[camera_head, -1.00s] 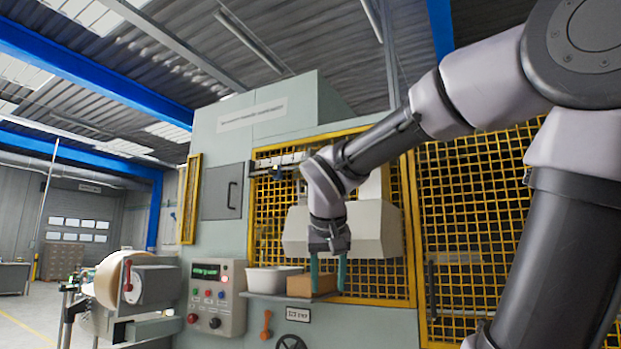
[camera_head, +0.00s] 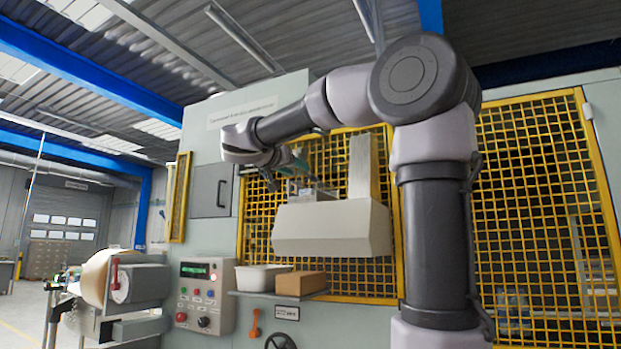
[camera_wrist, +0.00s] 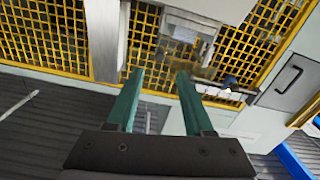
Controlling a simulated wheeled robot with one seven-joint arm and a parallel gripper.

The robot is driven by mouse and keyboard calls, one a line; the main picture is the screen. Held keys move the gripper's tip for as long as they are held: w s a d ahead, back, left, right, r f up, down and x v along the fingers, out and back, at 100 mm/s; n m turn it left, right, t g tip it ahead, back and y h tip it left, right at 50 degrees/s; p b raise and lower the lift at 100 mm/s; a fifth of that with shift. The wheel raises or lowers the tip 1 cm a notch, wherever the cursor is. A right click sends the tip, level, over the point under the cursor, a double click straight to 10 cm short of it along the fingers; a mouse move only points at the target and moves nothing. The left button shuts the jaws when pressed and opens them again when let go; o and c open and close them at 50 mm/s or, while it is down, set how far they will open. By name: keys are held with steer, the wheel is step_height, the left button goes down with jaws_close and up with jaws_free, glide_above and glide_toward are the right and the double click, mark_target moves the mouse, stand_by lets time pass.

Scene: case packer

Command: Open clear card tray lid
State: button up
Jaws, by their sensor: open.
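A small clear box that looks like the card tray (camera_wrist: 180,52) sits against the yellow mesh in the wrist view, just beyond my fingertips. Its lid looks closed, but the edges are hard to make out. In the head view the tray (camera_head: 297,186) is small and partly hidden by my gripper. My gripper (camera_wrist: 160,75) is open and empty, with its two teal fingers pointing towards the mesh and apart from the tray. In the head view my gripper (camera_head: 299,162) is in front of the upper mesh, above the grey sloped housing.
The grey sloped housing (camera_head: 332,232) juts out below the tray. A shelf holds a white bin (camera_head: 262,278) and a brown carton (camera_head: 299,284). The control panel (camera_head: 204,296) is to the left. A grey door with a handle (camera_head: 211,191) is left of the mesh.

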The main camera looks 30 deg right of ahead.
mark_target(309, 176)
steer(key=x, duration=0.9)
steer(key=shift+w+d+f, duration=0.1)
steer(key=shift+w+d, duration=0.15)
jaws_close()
stand_by(1.0)
